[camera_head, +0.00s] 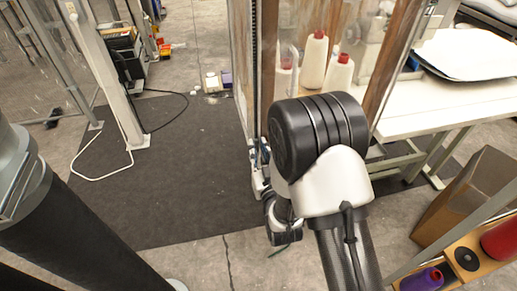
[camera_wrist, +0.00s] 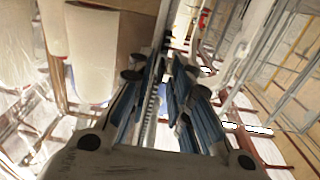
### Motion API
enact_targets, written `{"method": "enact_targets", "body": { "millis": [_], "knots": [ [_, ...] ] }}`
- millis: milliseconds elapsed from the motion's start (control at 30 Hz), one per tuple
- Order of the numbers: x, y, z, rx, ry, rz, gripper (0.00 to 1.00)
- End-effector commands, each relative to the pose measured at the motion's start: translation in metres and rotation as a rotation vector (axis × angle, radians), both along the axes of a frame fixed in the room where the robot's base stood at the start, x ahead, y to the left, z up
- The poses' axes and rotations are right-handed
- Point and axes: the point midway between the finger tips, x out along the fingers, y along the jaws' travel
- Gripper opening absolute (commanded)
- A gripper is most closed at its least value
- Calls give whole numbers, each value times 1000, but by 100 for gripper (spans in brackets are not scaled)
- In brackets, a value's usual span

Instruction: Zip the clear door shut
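The clear door (camera_head: 242,60) is a see-through sheet beside a wooden post, left of centre in the head view. A dark toothed zipper (camera_head: 255,55) runs upright along it. The toothed strip also shows in the wrist view (camera_wrist: 151,110), running between the blue-padded fingers. My gripper (camera_head: 259,158) is low beside the zipper line, partly hidden behind my black and white arm. In the wrist view my gripper (camera_wrist: 167,75) has its fingertips close together with a narrow gap. I cannot make out a zipper pull or whether the fingers pinch anything.
White thread cones (camera_head: 314,60) stand on a white table (camera_head: 430,110) at right. A cardboard box (camera_head: 468,195) and a wooden rack with spools (camera_head: 465,258) are at lower right.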

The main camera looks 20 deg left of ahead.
Motion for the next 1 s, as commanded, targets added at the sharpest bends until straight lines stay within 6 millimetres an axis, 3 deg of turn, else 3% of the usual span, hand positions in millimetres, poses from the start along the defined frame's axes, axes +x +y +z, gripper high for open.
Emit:
{"method": "enact_targets", "body": {
  "millis": [233, 1000],
  "knots": [
    [0, 0, 0, 0, 0, 0, 0],
    [4, 0, 6, 2, -3, 0, 0]
  ]
}}
